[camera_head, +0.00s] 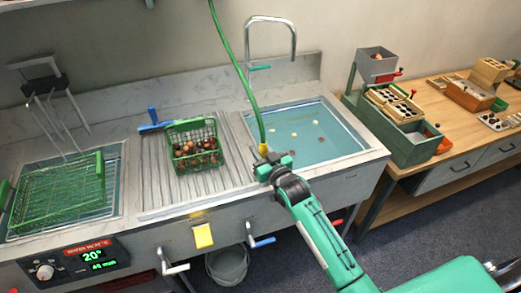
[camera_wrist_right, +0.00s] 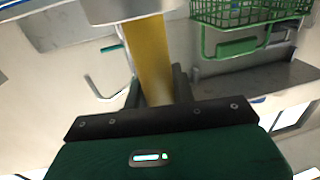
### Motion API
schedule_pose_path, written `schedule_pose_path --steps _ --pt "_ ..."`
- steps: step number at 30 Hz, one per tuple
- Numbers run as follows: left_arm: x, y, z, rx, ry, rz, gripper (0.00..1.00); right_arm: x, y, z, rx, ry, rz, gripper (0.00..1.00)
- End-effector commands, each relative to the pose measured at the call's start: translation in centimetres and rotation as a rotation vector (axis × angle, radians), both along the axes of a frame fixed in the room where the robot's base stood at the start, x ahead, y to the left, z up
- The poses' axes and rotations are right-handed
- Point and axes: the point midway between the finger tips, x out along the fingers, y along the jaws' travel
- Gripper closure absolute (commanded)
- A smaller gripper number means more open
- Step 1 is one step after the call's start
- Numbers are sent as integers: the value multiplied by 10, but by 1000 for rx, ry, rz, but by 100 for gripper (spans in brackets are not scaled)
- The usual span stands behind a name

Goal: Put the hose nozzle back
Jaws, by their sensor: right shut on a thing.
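The hose nozzle (camera_head: 263,149) is yellow and hangs at the end of a green hose (camera_head: 245,75) that comes down from above. In the head view it is at the left front edge of the right water-filled basin (camera_head: 345,135). My right gripper (camera_head: 268,160) is shut on it. In the right wrist view the yellow nozzle (camera_wrist_right: 152,65) stands between the two dark fingers of my right gripper (camera_wrist_right: 158,88). The fingers hide part of the nozzle in the head view. My left gripper is not in view.
A green basket of chestnuts (camera_head: 195,146) stands on the ribbed drainboard (camera_head: 160,185), left of my gripper. A blue-handled tool (camera_head: 155,122) lies behind it. A curved metal tap (camera_head: 293,40) rises behind the basin. A green wire basket (camera_head: 60,195) is in the left basin. A wooden bench (camera_head: 465,145) is at right.

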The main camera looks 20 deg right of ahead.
Motion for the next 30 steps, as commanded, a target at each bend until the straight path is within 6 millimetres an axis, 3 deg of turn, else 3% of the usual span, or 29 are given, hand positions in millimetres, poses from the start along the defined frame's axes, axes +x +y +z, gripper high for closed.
schedule_pose_path --steps 5,6,9,20,25,30 --pt "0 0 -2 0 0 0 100 0 0 -3 0 -1 0 100" --pt "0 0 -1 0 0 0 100 0 0 -3 0 0 0 71" --pt "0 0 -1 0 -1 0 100 0 0 -3 0 0 0 53" --pt "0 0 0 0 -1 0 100 -1 0 1 0 1 0 53" --pt "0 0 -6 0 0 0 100 -22 -5 -3 -1 2 -1 53" --pt "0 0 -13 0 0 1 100 -56 -11 -3 -1 2 -1 53"
